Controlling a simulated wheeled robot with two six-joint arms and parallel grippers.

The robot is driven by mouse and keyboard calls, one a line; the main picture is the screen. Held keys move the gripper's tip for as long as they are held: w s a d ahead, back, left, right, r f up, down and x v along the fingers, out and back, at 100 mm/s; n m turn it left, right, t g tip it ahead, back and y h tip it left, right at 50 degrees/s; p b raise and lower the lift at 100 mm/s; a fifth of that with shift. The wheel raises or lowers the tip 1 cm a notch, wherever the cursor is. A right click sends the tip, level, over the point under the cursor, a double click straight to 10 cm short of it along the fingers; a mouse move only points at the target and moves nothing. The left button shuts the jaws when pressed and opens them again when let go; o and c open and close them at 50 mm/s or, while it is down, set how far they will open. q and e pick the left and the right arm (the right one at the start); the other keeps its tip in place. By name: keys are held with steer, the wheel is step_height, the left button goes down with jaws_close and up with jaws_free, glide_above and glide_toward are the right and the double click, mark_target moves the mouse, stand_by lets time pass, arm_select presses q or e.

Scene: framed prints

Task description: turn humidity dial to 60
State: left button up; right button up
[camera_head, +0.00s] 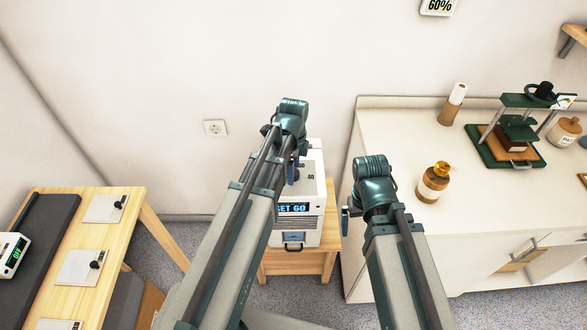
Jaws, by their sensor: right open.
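The white humidity box (311,225) stands on a small wooden stool (329,262) in the middle. Its lit blue display (293,209) is partly covered on the left by my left arm and appears to read "SET 60". Small dark marks, one like "60", show on its top. My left gripper (292,172) points down over the top of the box, at a dark knob-like part. The dial is mostly hidden there, and I cannot tell whether the fingers touch or grip it. My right gripper (347,217) is open and empty, right of the box beside the counter edge.
A wall sign (438,6) reads "60%". A wooden bench (140,205) with white cards stands left. A wall socket (215,128) is behind.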

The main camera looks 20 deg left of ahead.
arm_select(q)
step_height(320, 180, up, 14)
steer(key=p, duration=1.4)
steer(key=shift+f+b, duration=0.3)
step_height(320, 180, down, 13)
steer(key=b, duration=1.3)
steer(key=shift+f, duration=0.1)
